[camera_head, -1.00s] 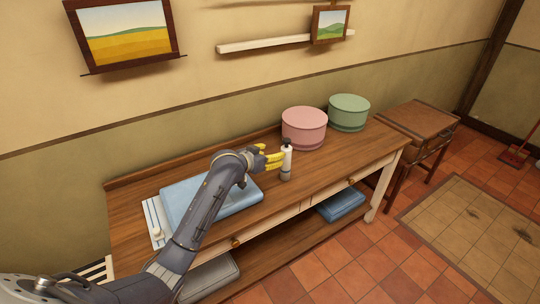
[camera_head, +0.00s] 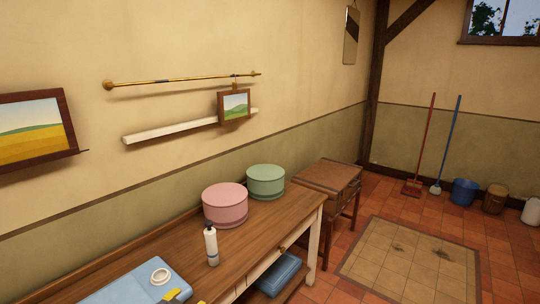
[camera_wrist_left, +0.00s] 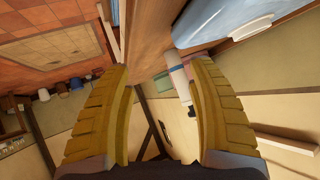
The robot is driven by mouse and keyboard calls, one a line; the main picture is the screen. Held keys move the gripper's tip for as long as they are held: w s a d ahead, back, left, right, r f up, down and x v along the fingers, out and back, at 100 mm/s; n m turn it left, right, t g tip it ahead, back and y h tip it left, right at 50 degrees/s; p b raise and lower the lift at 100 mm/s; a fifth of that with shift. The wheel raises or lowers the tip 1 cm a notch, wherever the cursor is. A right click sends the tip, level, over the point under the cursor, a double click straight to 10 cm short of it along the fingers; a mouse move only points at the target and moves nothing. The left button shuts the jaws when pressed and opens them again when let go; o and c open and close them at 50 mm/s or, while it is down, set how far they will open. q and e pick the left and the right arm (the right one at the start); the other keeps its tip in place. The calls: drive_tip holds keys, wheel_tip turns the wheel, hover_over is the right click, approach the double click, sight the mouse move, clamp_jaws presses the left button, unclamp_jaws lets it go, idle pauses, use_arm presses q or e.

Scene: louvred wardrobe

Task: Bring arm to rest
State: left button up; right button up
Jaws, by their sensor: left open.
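My left gripper (camera_head: 186,298) shows only as yellow fingertips at the bottom edge of the head view, in front of the table. In the left wrist view its two ribbed yellow fingers (camera_wrist_left: 160,85) are spread wide with nothing held between them. A white bottle (camera_head: 211,246) with a dark top stands upright on the wooden table (camera_head: 262,228), apart from the fingers. It also shows beyond the fingers in the left wrist view (camera_wrist_left: 176,73). My right gripper is not in view.
A pink round box (camera_head: 225,206) and a green round box (camera_head: 265,182) stand at the back of the table. A blue flat item (camera_head: 125,285) with a white ring (camera_head: 160,276) lies at the front left. A blue folded item (camera_head: 278,274) lies on the lower shelf.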

use_arm(q)
drive_tip(key=s+a+f+m+g+y, duration=0.1)
drive_tip(key=s+a+f+g+y, duration=0.15)
drive_tip(key=s, duration=1.25)
drive_tip(key=s+a+f+m+g+y, duration=0.1)
drive_tip(key=s+a+f+y, duration=0.15)
drive_tip(key=s, duration=1.35)
drive_tip(key=s+d+f+g+h, duration=0.1)
drive_tip(key=d+f+g, duration=0.15)
drive_tip(key=f, duration=1.35)
drive_tip(key=s+d+f+g+h, duration=0.1)
drive_tip(key=d+f, duration=0.2)
drive_tip(key=f, duration=1.2)
drive_tip(key=s+f+n+g+h, duration=0.2)
drive_tip(key=s+f+n, duration=0.1)
drive_tip(key=s+f, duration=1.7)
drive_tip(key=shift+s+d+f, duration=0.15)
drive_tip(key=shift+s+f, duration=0.1)
drive_tip(key=shift+s, duration=0.4)
